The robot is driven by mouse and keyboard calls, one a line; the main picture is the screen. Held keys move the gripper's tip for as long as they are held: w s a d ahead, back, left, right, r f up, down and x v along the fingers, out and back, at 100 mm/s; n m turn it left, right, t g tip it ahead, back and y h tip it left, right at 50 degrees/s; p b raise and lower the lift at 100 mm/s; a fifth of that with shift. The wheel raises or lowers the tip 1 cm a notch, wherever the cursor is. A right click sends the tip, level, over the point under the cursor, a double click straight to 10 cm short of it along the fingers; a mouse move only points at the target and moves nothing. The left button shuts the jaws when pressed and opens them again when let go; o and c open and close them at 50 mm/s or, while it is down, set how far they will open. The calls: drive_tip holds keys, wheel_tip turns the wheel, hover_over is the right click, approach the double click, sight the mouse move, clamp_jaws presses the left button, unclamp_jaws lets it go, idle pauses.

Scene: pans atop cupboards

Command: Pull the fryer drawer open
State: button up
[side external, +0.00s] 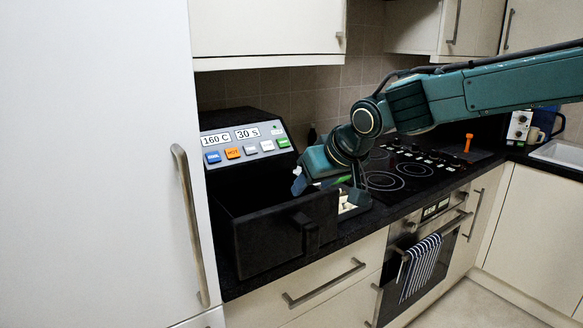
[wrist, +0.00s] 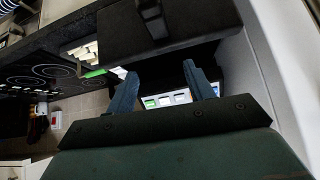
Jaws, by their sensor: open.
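The black fryer (side external: 240,118) stands on the counter at the left of the side view, with a sloped panel of coloured buttons and displays. Its drawer (side external: 275,238) juts out from the body, with a dark open top. The drawer handle (side external: 306,232) is on its front face; it also shows at the top of the wrist view (wrist: 152,18). My gripper (side external: 330,190) is open and empty, at the drawer's right side near its top edge. In the wrist view my two blue fingers (wrist: 163,85) are apart and clear of the handle. Whether they touch the drawer cannot be told.
Pale pieces (side external: 346,207) lie on the counter right of the drawer, partly hidden by my gripper. A hob (side external: 400,172) is beyond. A tall white cupboard (side external: 95,160) with a long handle stands close on the left. A wall cupboard (side external: 265,28) hangs above the fryer.

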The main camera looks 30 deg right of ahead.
sight(309, 237)
drive_tip(key=s+g, duration=0.3)
drive_tip(key=s, duration=0.1)
drive_tip(key=shift+s+a+f+n+g, duration=0.1)
drive_tip(key=shift+a+f+n+g, duration=0.1)
drive_tip(key=shift+n+g, duration=0.2)
drive_tip(key=shift+f, duration=0.1)
drive_tip(key=x, duration=1.3)
drive_tip(key=shift+w+a+f, duration=0.15)
drive_tip(key=shift+w+f, duration=0.05)
drive_tip(key=shift+f, duration=0.1)
drive_tip(key=shift+c, duration=0.4)
clamp_jaws()
